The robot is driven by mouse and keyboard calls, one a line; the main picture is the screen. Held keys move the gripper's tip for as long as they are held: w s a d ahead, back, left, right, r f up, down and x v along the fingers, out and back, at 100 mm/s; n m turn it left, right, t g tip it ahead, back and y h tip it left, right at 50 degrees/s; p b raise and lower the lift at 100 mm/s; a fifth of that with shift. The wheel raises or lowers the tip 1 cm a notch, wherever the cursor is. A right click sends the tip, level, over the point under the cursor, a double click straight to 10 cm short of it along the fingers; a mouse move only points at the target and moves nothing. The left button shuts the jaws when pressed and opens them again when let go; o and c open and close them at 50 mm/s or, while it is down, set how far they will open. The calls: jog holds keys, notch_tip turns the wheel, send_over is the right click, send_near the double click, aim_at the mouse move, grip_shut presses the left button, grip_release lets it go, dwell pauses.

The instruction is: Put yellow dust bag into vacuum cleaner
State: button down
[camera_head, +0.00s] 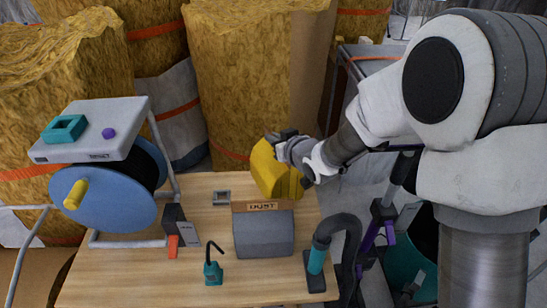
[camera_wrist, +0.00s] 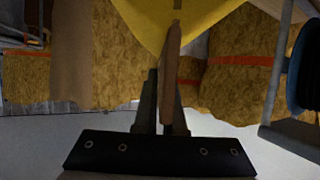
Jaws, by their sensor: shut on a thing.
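My gripper (camera_head: 284,138) is shut on the yellow dust bag (camera_head: 268,170) and holds it above the far right part of the wooden table. In the wrist view, the fingers (camera_wrist: 163,105) close on a thin brown strip at the bag's edge, and the yellow bag (camera_wrist: 175,20) fills the top middle. A grey box (camera_head: 264,238) with a rounded front and a wooden strip marked "DUST" (camera_head: 263,206) stands just below the bag in the picture. I cannot tell if this box is the vacuum cleaner or part of it.
A blue reel (camera_head: 100,205) is at left. Yellow rolls (camera_head: 230,70) stand behind.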

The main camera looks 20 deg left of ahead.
jog(key=shift+f+b, duration=0.75)
jog(key=shift+f, duration=1.55)
jog(key=shift+f, duration=0.2)
jog(key=c, duration=1)
grip_release()
